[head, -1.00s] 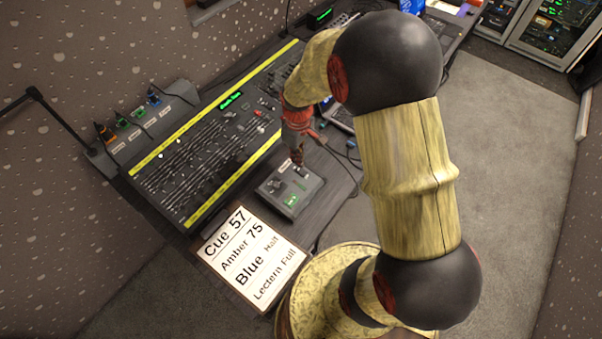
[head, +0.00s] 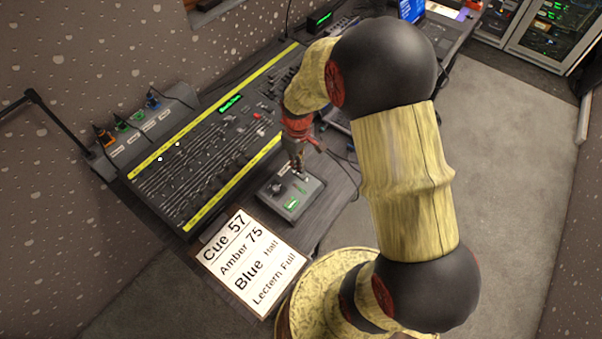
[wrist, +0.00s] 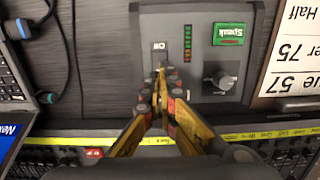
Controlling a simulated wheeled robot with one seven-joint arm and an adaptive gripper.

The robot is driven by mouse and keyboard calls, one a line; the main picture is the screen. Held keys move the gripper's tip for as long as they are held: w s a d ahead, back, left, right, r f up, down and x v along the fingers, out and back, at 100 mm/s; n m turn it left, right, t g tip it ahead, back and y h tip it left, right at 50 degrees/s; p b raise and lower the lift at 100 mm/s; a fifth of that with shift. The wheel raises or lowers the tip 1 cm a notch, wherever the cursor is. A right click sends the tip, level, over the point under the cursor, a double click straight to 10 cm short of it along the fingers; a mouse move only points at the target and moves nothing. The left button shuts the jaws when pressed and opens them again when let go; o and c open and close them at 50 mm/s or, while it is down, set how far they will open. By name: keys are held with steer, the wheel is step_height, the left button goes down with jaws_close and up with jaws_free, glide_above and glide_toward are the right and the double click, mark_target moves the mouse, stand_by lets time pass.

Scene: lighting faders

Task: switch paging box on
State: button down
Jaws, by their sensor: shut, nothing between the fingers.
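The paging box (head: 312,189) is a grey box on the desk, in front of the mixing desk; it also fills the top of the wrist view (wrist: 150,22). It has a lit green "Speak" panel (wrist: 229,34), a black knob (wrist: 222,81) and a column of small lights (wrist: 187,72).
The mixing desk (head: 205,150) with yellow strips and several faders lies left of the box. A white cue card (head: 250,262) is at the desk's front. Cables and a laptop (wrist: 14,88) are nearby. Open carpet (head: 500,190) lies to the right.

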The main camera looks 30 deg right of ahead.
steer(key=shift+f+b, duration=0.55)
steer(key=shift+f, duration=0.5)
stand_by(1.2)
steer(key=shift+r+p, duration=2.8)
steer(key=shift+r, duration=0.75)
